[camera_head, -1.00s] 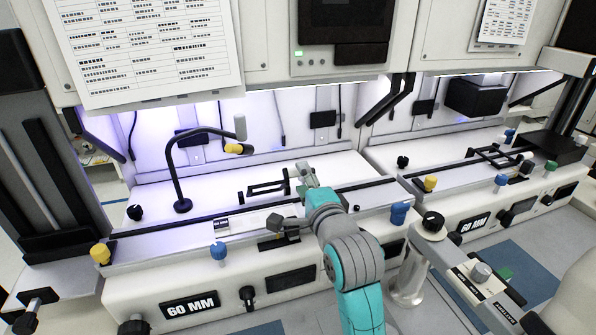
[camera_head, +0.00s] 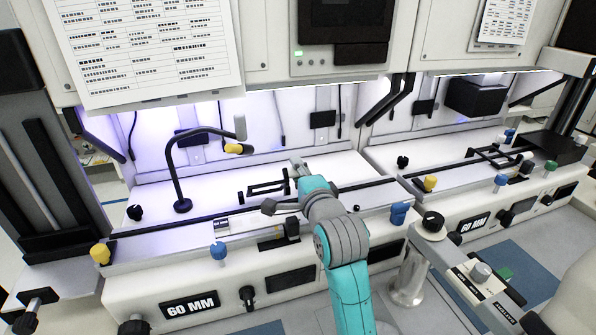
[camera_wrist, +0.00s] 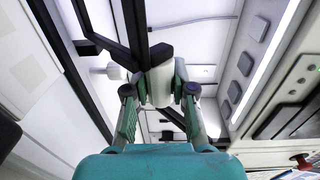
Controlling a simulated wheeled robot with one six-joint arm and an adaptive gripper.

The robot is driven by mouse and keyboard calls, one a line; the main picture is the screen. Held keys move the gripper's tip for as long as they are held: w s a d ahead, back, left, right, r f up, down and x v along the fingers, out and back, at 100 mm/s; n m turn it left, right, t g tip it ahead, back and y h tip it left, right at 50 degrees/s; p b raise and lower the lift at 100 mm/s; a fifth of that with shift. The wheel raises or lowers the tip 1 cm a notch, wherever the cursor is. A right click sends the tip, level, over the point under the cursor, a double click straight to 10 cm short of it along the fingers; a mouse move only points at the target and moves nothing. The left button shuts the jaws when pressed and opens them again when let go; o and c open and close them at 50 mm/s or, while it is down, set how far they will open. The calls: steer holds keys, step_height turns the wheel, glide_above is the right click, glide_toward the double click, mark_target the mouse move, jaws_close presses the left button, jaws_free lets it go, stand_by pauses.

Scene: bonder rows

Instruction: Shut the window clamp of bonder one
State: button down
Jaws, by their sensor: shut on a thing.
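Bonder one is taken to be the near left machine, with a white front and a "60 MM" label (camera_head: 190,304). Its black window clamp frame (camera_head: 266,187) stands above the bright work deck near the middle. In the wrist view, black clamp bars (camera_wrist: 112,45) run up from a pale cylindrical grip (camera_wrist: 160,86). My gripper (camera_wrist: 160,92) is shut on this grip, one finger on each side. In the head view, my teal arm hides most of the gripper and the grip. How far the clamp is from its seat cannot be told.
A black gooseneck lamp (camera_head: 178,170) rises left of the clamp. A second bonder (camera_head: 480,225) stands at right. An overhead cabinet (camera_head: 270,55) hangs above the deck.

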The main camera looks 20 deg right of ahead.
steer(key=shift+f, duration=0.15)
steer(key=shift+s+f, duration=0.85)
steer(key=shift+s, duration=0.2)
steer(key=c, duration=1)
jaws_free()
steer(key=shift+o, duration=0.3)
steer(key=s, duration=1.2)
steer(key=shift+r, duration=0.25)
